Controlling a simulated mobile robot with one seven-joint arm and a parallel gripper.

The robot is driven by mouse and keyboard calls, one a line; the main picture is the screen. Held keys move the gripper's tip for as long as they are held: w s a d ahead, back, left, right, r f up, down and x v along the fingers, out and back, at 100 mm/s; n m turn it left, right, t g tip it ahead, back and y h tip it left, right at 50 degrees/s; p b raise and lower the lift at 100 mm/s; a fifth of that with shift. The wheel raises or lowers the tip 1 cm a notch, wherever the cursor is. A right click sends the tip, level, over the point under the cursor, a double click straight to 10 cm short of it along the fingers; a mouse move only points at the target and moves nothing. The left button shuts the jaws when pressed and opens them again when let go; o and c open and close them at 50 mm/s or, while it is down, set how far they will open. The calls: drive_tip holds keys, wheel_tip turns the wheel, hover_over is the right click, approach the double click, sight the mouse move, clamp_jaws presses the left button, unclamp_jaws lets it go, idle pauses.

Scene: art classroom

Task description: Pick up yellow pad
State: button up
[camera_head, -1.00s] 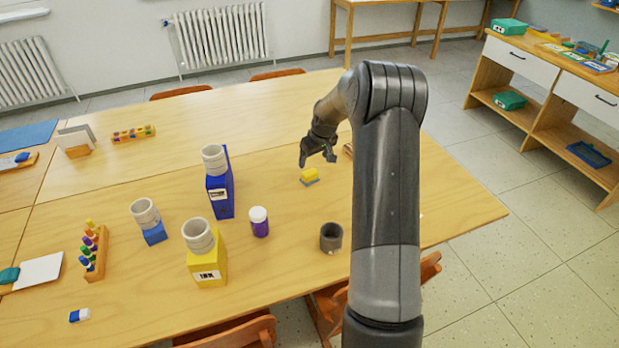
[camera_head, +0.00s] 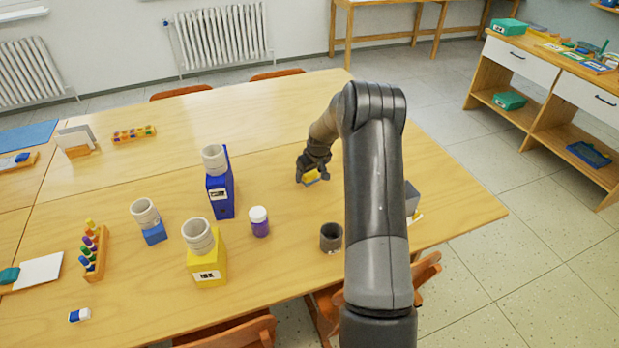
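The yellow pad (camera_head: 310,176) is a small yellow block with a blue-grey base on the right part of the wooden table. My gripper (camera_head: 312,180) is down at the pad, with one finger on its left side and one on its right. The fingers look apart and around the pad. I cannot tell whether they touch it or are closed on it. The gripper hides part of the pad.
A grey cup (camera_head: 331,238) and a purple jar with a white lid (camera_head: 259,222) stand in front of the gripper. A blue box (camera_head: 221,193) and a yellow box (camera_head: 207,262) stand to the left. The table (camera_head: 270,110) is clear behind the gripper.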

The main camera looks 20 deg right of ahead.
drive_tip(key=c, duration=1)
drive_tip(key=shift+r, duration=0.1)
